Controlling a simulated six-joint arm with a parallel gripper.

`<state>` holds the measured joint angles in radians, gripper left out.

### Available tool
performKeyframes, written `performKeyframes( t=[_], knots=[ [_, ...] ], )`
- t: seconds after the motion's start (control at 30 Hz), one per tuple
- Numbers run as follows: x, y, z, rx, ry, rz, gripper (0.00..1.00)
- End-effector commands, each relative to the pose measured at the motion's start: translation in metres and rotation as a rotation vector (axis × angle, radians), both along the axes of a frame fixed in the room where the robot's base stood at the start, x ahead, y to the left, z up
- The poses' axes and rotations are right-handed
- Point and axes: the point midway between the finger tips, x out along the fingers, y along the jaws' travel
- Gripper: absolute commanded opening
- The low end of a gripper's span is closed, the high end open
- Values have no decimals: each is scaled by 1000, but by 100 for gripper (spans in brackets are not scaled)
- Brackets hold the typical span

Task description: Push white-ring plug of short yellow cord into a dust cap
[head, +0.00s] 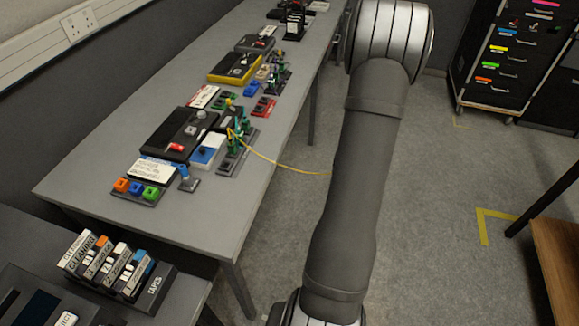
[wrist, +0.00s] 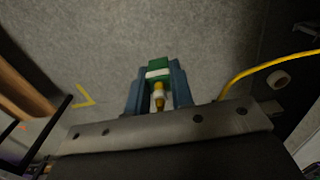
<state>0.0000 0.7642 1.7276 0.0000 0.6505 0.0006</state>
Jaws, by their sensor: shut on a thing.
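In the wrist view, my gripper (wrist: 157,84) is shut on a green plug (wrist: 159,65) with a white ring (wrist: 158,74) and a yellow boot behind it. The plug points away from the wrist, with grey floor beyond it. A yellow cord (wrist: 262,68) curves at the right of that view. In the head view, the yellow cord (head: 285,168) runs from the green connectors on the table to behind my arm, which hides the gripper and plug. Orange, blue and green blocks (head: 136,188) stand on a grey holder near the table's front; I cannot tell which thing is a dust cap.
The grey table (head: 85,170) carries a black box (head: 178,133), a blue-and-white box (head: 208,151) and a yellow-edged box (head: 235,68). A rack of labelled tape boxes (head: 118,266) stands at the lower left. Floor right of my arm is largely clear, with a drawer cabinet (head: 505,55) behind.

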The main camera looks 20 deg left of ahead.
Motion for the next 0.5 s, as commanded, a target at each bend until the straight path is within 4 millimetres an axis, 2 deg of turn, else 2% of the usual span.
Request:
performKeyframes(
  t=[0.17,0.27,0.37,0.47,0.5],
  knots=[
    [16,1,20,0,-6,-36,0],
    [35,4,49,1,-10,-88,0],
    [57,14,88,1,-11,-154,0],
    [76,37,125,2,-9,-205,0],
    [82,52,136,2,-8,-218,0]
  ],
)
